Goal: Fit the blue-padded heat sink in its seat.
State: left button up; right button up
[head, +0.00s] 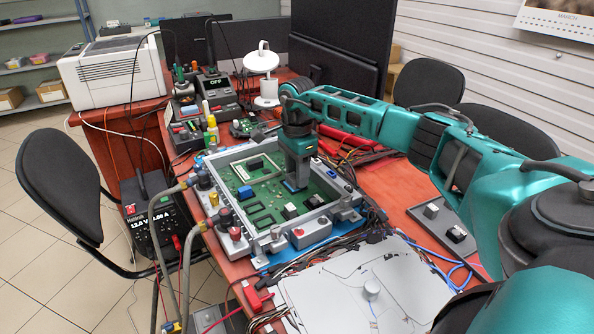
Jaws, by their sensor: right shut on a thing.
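My right gripper (297,182) reaches in from the right and points down over the green circuit board (268,199) in the open grey case (238,154). It is shut on a small part with a blue edge (290,186), likely the blue-padded heat sink, mostly hidden by the fingers. It is at or just above the board; I cannot tell whether it touches. A pale rectangular frame (240,171) stands on the board left of the gripper. Which spot is the seat is not clear. My left gripper is not in view.
Hoses (188,235) run along the case's left side. A blue block (245,193) and small dark-and-white blocks (290,210) sit on the board. Cables and a white panel (365,290) lie in front. A monitor (345,50) and white lamp (263,65) stand behind.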

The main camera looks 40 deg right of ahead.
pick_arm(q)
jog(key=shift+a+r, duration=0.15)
pick_arm(e)
jog(key=shift+f, duration=0.1)
dwell(0.3)
jog(key=o, duration=1.4)
jog(key=shift+c, duration=0.2)
notch_tip(320, 180, up, 4)
jog(key=p, duration=0.4)
jog(key=shift+r+p, duration=0.75)
jog(key=shift+r, duration=0.15)
jog(key=shift+r+p, duration=0.55)
jog(key=shift+r, duration=0.1)
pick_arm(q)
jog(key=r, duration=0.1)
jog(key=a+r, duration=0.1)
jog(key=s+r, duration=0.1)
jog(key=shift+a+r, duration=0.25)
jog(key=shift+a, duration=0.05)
